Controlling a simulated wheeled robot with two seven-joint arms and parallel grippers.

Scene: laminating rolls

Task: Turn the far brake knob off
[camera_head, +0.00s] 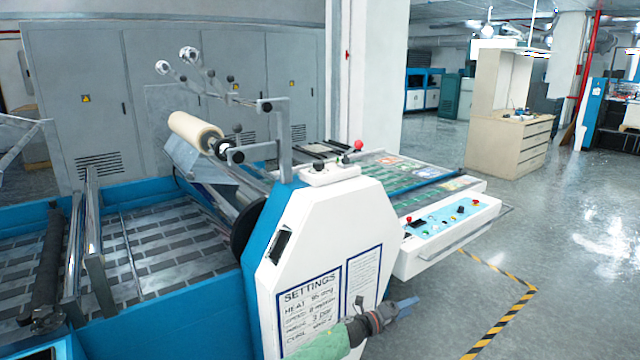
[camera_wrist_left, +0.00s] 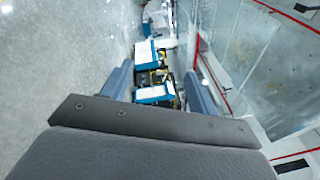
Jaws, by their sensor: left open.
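The laminating machine (camera_head: 335,225) fills the middle of the head view, with a white and blue housing. Several small dark knobs sit by the cream film roll (camera_head: 195,130), among them a black ringed knob (camera_head: 223,148) at its near end. Smaller dark knobs show on the bars behind it. I cannot tell which is the far brake knob or how it is set. My left gripper (camera_head: 405,304) is in front of the housing's lower right, well apart from the roll. In the left wrist view its two blue-grey fingers (camera_wrist_left: 155,90) are apart with nothing between them. My right gripper is out of view.
A control panel (camera_head: 445,235) with red buttons and a dark knob juts out at the right of the housing. A settings sheet (camera_head: 310,310) is on the housing front. Grey cabinets (camera_head: 75,90) stand behind. The floor (camera_head: 570,260) at right is clear, with striped tape.

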